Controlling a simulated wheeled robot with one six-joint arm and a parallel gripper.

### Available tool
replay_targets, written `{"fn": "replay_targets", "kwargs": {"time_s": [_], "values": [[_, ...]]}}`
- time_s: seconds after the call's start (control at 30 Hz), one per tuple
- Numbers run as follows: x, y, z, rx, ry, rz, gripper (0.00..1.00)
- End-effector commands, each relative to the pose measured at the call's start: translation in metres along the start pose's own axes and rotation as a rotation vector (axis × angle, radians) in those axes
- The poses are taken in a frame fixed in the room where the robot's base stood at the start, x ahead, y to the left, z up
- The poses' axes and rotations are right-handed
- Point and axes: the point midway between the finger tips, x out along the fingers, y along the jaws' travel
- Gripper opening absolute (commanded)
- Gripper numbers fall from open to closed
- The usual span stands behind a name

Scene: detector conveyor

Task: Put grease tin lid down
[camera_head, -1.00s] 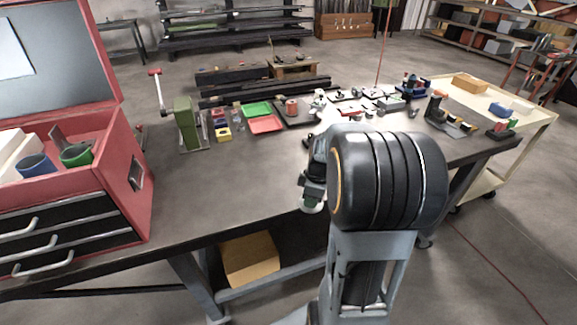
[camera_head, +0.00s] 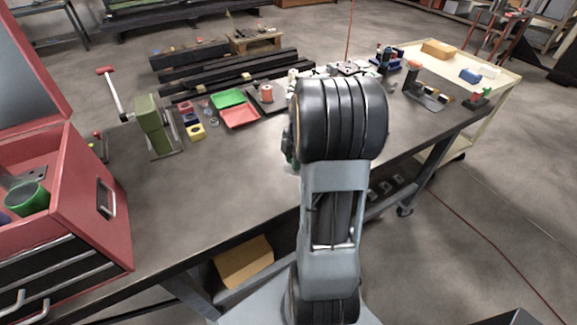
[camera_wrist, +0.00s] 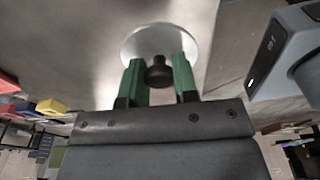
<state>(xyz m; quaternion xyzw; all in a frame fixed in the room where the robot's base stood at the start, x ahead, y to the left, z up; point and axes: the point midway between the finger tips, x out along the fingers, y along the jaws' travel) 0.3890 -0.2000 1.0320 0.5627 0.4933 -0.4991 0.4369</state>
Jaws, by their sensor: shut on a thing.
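The grease tin lid (camera_wrist: 140,40) is a pale round disc with a dark knob (camera_wrist: 158,72) at its middle, seen in the wrist view. My gripper (camera_wrist: 158,78) has two green fingers, one on each side of the knob, and is shut on it. Bare grey table surface shows behind the lid; how far the lid is from the table is unclear. In the head view my arm hides most of the gripper and the lid.
The workbench (camera_head: 190,200) has bare room at its left front. A red toolbox (camera_head: 85,190) stands at the left edge. A green block-shaped tool (camera_head: 152,125), small coloured bins (camera_head: 195,131), a green tray (camera_head: 228,98) and a red tray (camera_head: 240,116) stand along the back.

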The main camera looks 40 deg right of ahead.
Motion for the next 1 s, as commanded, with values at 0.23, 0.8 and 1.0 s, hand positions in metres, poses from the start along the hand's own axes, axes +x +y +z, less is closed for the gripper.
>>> {"fn": "replay_targets", "kwargs": {"time_s": [0.23,0.8,1.0], "values": [[0.032,0.026,0.005,0.003,0.001,-0.001,0.05],[0.076,0.038,0.011,0.003,0.001,-0.001,0.05],[0.077,0.038,0.011,0.003,0.0,0.0,0.05]]}}
